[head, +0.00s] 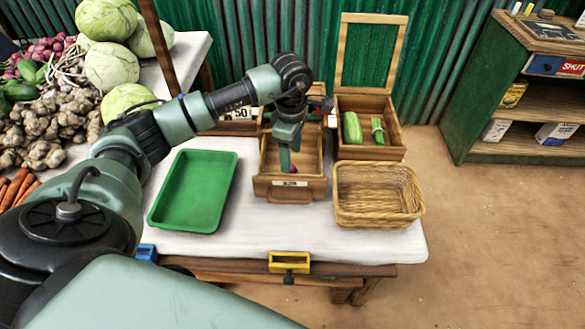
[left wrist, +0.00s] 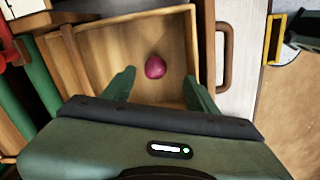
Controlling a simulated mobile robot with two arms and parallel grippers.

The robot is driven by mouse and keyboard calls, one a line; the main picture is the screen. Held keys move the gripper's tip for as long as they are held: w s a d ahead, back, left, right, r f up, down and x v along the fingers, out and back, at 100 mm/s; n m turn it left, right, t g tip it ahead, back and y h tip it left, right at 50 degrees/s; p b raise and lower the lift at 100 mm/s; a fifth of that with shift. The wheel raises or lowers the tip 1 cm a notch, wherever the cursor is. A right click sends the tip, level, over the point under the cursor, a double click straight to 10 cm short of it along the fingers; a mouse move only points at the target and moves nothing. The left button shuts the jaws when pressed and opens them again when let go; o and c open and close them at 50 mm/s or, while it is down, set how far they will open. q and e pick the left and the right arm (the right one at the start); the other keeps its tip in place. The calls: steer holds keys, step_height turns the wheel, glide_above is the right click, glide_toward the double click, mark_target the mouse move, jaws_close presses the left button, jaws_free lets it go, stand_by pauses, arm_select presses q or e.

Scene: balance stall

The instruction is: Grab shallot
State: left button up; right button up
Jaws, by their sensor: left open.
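The shallot (left wrist: 155,67) is a small round purple-red bulb lying on the floor of an open wooden drawer (left wrist: 110,47). In the head view the drawer (head: 290,187) is pulled out toward me, and a bit of the shallot (head: 293,169) shows beside my fingers. My left gripper (head: 287,160) points down into the drawer. In the left wrist view the left gripper (left wrist: 160,88) is open, with the shallot just beyond the fingertips, roughly between their lines. Whether the fingers touch it I cannot tell. My right gripper is not in view.
A green tray (head: 194,190) is left of the drawer. A wicker basket (head: 378,194) is close to its right. Behind that, an open wooden box (head: 368,104) holds green vegetables. Cabbages (head: 111,66) and ginger (head: 45,120) lie at left. The white table (head: 260,235) is bare in front.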

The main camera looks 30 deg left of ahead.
arm_select(q)
step_height(320, 180, down, 2)
steer(key=shift+w+a+f+p, duration=0.1)
steer(key=shift+w+f+p, duration=0.05)
steer(key=shift+p, duration=0.15)
step_height(320, 180, down, 3)
steer(key=shift+w+a+f, duration=0.1)
steer(key=shift+w+f, duration=0.05)
steer(key=shift+f, duration=0.25)
jaws_close()
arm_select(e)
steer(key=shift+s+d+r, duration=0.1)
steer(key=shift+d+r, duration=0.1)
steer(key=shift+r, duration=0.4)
